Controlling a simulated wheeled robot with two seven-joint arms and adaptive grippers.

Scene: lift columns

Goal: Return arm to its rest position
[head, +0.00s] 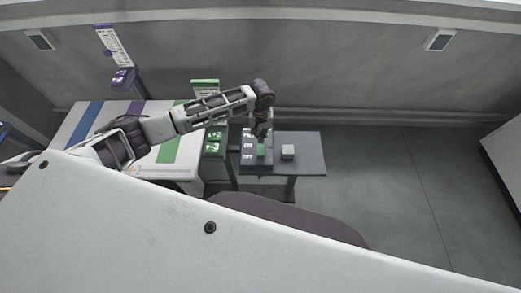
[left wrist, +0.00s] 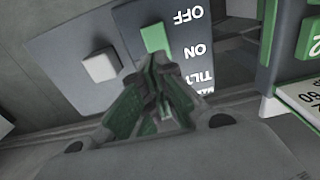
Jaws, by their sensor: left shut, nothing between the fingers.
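My left arm reaches across from the left in the head view, with its gripper (head: 261,131) pointing down over a dark switch panel (head: 248,158). In the left wrist view the gripper (left wrist: 160,65) is shut and empty, its green fingers together. The panel has white lettering such as OFF and ON. A green switch block (head: 262,150) is on it, and in the left wrist view this block (left wrist: 155,38) is just beyond the fingertips. I cannot tell whether they touch it. My right gripper is not in view.
A grey side table (head: 308,160) carries the panel and a pale square block (head: 288,151). A white table with coloured stripes (head: 75,142) lies left, under my arm. Green labelled boxes (head: 214,143) stand between them. Purple and green signs stand behind. The floor to the right is clear.

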